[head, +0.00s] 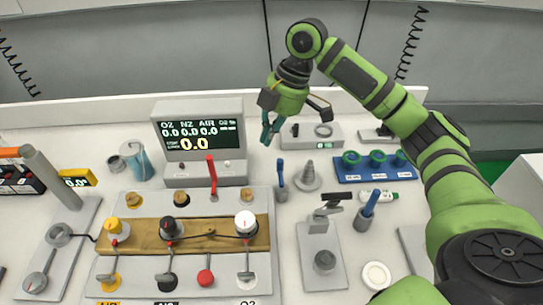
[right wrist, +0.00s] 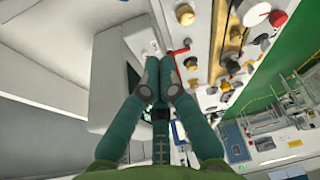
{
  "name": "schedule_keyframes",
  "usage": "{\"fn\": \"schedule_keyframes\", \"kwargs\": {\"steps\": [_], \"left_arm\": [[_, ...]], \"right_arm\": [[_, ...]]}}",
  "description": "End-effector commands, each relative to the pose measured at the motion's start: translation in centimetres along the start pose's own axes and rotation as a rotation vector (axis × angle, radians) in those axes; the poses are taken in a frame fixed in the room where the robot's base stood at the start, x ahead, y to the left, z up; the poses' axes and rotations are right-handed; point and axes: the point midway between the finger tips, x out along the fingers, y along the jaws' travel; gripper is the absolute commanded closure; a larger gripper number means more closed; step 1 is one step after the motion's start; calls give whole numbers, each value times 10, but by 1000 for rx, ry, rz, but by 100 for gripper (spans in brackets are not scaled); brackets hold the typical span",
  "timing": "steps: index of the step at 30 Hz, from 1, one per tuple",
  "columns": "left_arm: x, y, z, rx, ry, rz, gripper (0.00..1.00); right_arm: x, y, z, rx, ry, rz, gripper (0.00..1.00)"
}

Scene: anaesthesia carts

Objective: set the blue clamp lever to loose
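Two upright blue handles stand on the bench, and I cannot tell which is the blue clamp lever. One blue handle (head: 281,171) rises from a small grey base, left of a grey cone. The other blue handle (head: 370,203) leans in a grey cup further right. My right gripper (head: 270,131) hangs above and slightly left of the first handle, apart from it. In the right wrist view its dark green fingers (right wrist: 158,72) lie together with nothing seen between them. No blue handle can be made out in that view. My left gripper is not in view.
A display box (head: 199,108) with a red lever (head: 211,170) stands left of the gripper. A panel with coloured knobs (head: 262,292) lies in front. A blue tray (head: 375,174) with green-topped items and a grey stand (head: 321,262) are to the right.

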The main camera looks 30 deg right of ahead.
Motion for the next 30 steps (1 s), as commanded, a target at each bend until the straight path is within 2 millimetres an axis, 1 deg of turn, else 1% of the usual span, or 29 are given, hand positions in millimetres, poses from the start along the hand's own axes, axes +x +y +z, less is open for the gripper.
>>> {"fn": "schedule_keyframes", "kwargs": {"steps": [5, 8, 12, 17, 21, 24, 30], "left_arm": [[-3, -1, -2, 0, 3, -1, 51], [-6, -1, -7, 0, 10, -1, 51], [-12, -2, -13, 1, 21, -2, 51], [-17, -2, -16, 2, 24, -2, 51], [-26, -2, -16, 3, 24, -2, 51], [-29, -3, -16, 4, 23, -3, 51], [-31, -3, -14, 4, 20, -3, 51]], "right_arm": [[17, -1, 0, 0, -2, -5, 100], [35, -1, 0, 1, -2, -6, 100], [65, -2, -1, 0, -1, -7, 100], [99, -2, 0, 1, -1, -6, 100], [90, 0, 22, 4, -5, 0, 100], [88, 0, 31, 2, -2, -1, 100], [86, -1, 38, 0, -2, -1, 100]]}}
